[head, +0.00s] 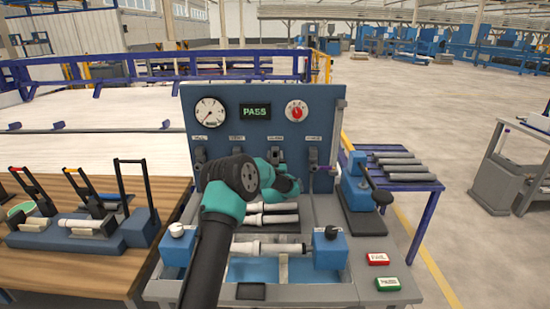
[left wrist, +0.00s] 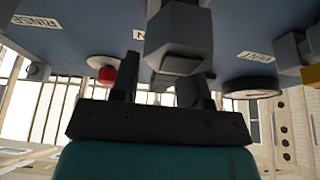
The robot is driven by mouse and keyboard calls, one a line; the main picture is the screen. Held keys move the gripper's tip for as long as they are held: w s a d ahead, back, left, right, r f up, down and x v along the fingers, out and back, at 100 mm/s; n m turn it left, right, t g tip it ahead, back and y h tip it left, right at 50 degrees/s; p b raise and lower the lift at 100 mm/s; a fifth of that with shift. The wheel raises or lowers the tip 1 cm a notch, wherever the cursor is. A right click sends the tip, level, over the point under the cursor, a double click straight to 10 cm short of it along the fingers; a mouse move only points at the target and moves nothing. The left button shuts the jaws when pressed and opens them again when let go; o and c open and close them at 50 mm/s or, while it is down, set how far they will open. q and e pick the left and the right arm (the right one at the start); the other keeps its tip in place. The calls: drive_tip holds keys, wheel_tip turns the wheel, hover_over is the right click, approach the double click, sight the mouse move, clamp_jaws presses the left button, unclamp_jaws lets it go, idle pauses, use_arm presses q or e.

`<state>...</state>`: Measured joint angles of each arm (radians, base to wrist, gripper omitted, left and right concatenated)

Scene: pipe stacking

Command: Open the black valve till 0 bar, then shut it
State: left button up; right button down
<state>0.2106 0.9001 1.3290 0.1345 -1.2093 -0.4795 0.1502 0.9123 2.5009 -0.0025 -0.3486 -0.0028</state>
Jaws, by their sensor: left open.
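A blue test panel (head: 335,125) carries a row of dark grey valves (head: 199,157) under small labels; I cannot tell which is the black one. A white dial gauge (head: 209,113) sits upper left on it; its figures are too small to read. My left gripper (head: 274,163) is at the panel's middle valves, partly hidden by its own wrist. In the left wrist view the left gripper (left wrist: 160,78) is open, its fingers near a dark grey valve handle (left wrist: 178,45). Contact cannot be told. My right gripper is not in view.
Pipes (head: 265,248) and blue clamp blocks (head: 330,247) lie below my left arm. A blue lever press (head: 358,185) stands at right, beside FAIL (head: 377,259) and PASS (head: 388,284) buttons.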

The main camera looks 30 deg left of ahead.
use_arm(q)
drive_tip(key=shift+c, duration=0.3)
clamp_jaws()
idle(0.3)
